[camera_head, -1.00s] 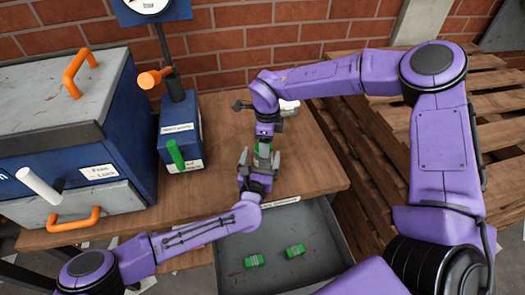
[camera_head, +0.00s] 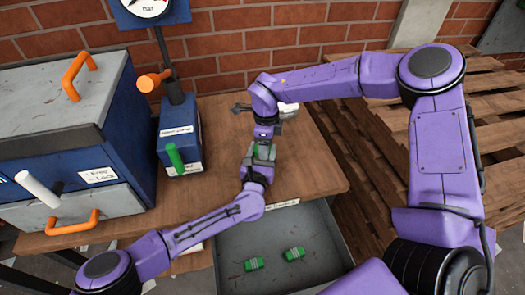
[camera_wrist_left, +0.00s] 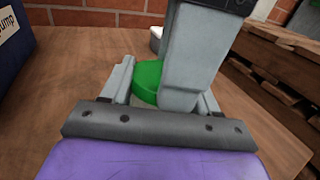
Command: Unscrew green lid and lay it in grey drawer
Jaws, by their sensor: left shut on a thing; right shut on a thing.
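The green lid (camera_wrist_left: 147,80) shows between the fingers of my left gripper (camera_wrist_left: 150,85) in the left wrist view. In the head view my left gripper (camera_head: 260,158) meets my right gripper (camera_head: 265,138) above the table. The left one is shut on the lid. The right one is shut on the lidded container, which is mostly hidden by both grippers. A grey finger of my right gripper covers part of the lid in the wrist view. The open grey drawer (camera_head: 240,286) at the table's front holds two green pieces (camera_head: 254,264) and (camera_head: 294,254), lying apart.
A blue cabinet (camera_head: 120,130) with orange handles stands at the left. Beside it is a blue box (camera_head: 180,140) with a green lever and a gauge post. A white item (camera_head: 288,108) lies behind my right wrist. Wooden pallets (camera_head: 375,140) are at the right. Much of the drawer floor is clear.

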